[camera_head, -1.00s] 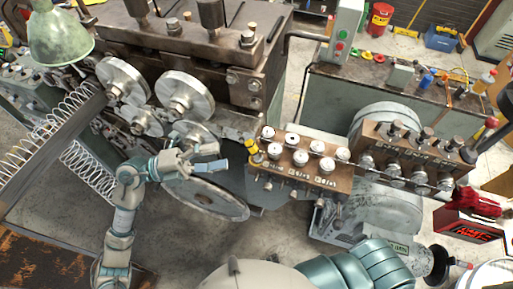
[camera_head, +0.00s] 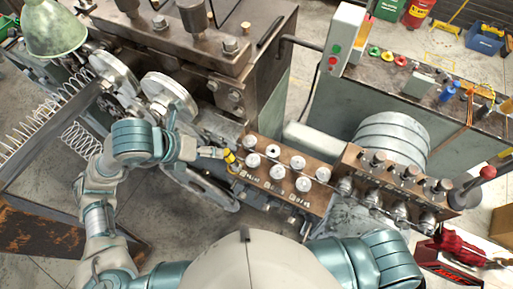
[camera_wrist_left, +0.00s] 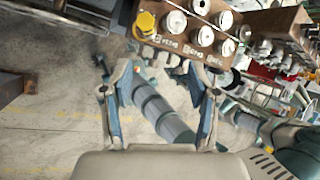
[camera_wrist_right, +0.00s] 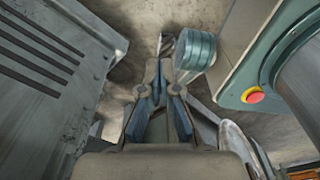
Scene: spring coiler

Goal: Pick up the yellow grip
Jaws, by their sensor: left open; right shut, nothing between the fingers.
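The yellow grip (camera_head: 230,157) is a small yellow knob at the left end of a brown roller block with several pale rollers (camera_head: 291,172). In the left wrist view, the yellow grip (camera_wrist_left: 146,23) is at the top, beyond and left of the midline between my fingers. My left gripper (camera_head: 215,153) is beside the grip in the head view. In its wrist view, the left gripper (camera_wrist_left: 158,85) is open with its fingers spread and nothing held. My right gripper (camera_wrist_right: 164,88) is shut and empty in its wrist view; the head view does not show it.
The large coiler machine (camera_head: 250,75) with metal wheels (camera_head: 170,98) stands behind my left arm. A second roller block (camera_head: 395,180) and a red-knobbed lever (camera_head: 488,172) are at right. Coiled springs (camera_head: 78,140) hang at left. A red emergency button (camera_wrist_right: 254,96) is near the right gripper.

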